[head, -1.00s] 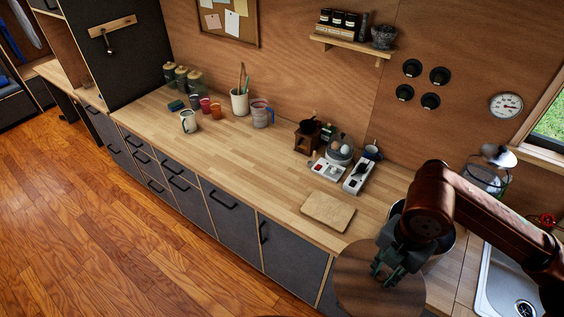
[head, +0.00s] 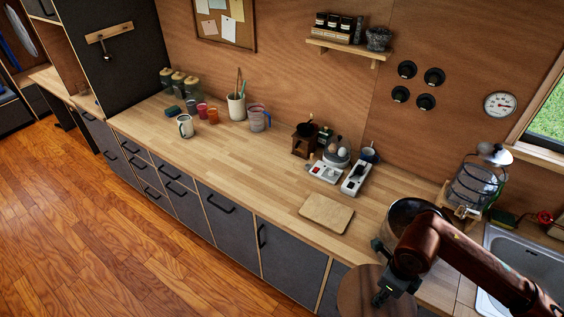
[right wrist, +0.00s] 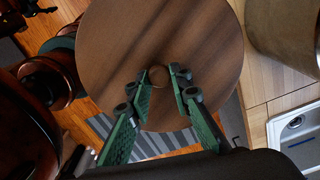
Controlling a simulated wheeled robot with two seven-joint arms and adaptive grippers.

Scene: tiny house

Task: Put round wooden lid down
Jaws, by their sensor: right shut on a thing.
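The round wooden lid (head: 358,291) is dark brown and held near the front edge of the counter, at the bottom right of the head view. In the right wrist view the lid (right wrist: 165,50) fills the upper middle, with its small round knob (right wrist: 159,76) between the green fingers. My right gripper (head: 381,297) is shut on the lid, and its fingertips also show in the right wrist view (right wrist: 160,82). The lid overlaps the counter edge and the dark drawer fronts in view. My left gripper is not in view.
A metal pot (head: 402,212) stands on the counter behind my right arm. A wooden cutting board (head: 327,213) lies left of it, with a sink (head: 525,262) to the right. An egg cooker (head: 337,153) and a glass dispenser (head: 475,187) stand farther back. The counter's middle (head: 240,155) is clear.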

